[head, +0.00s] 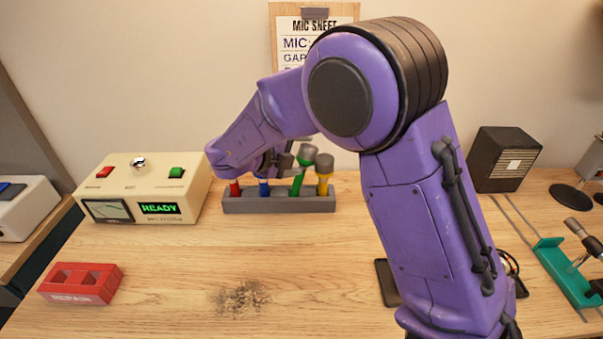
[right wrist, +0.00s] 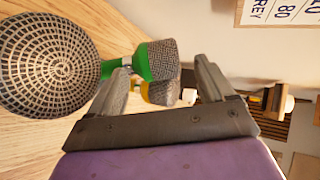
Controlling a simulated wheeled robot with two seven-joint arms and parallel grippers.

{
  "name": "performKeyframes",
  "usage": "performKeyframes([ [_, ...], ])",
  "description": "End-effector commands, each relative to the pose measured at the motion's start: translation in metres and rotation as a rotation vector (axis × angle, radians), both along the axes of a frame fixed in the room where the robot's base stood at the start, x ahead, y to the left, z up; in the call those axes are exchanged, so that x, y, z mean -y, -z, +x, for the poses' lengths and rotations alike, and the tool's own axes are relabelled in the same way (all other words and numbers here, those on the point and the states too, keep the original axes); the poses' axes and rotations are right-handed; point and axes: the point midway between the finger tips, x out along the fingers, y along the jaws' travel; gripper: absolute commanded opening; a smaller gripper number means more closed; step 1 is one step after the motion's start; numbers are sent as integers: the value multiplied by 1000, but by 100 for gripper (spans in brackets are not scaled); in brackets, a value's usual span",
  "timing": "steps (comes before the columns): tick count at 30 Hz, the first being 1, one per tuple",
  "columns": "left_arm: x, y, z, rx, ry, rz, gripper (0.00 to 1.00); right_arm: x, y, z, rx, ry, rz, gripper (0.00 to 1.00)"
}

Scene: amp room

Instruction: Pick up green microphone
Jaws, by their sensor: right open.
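The green microphone (head: 299,183) stands in a grey rack (head: 278,205), its grey head tilted to the right. My right gripper (head: 282,163) is just left of its head in the head view, partly hidden by my arm. In the right wrist view the green microphone (right wrist: 150,62) appears between the open fingers of my right gripper (right wrist: 163,70). I cannot tell whether they touch it. A yellow microphone (head: 323,184) stands to its right; it shows behind in the right wrist view (right wrist: 160,93). My left gripper is not in view.
Red (head: 234,188) and blue (head: 264,187) microphones share the rack. A large mesh microphone head (right wrist: 45,65) is close beside my gripper in the right wrist view. A cream tester box (head: 145,190) stands left, a red repair block (head: 80,283) front left. The table's front middle is mostly clear.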

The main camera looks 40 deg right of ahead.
Motion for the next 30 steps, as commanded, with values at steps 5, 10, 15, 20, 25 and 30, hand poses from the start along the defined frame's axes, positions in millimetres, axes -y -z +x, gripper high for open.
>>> performKeyframes([
  [5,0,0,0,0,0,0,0,-1,0,0,0,-1,0,30],
  [10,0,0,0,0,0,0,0,-1,-1,1,2,-2,0,0],
  [15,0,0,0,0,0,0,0,-1,-1,1,2,-2,0,0],
  [20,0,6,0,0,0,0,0,-1,-10,1,6,-3,-1,0],
  [25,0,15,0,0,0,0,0,-6,-40,-3,9,-3,0,0],
  [30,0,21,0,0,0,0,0,-30,-78,-26,11,-4,-1,0],
])
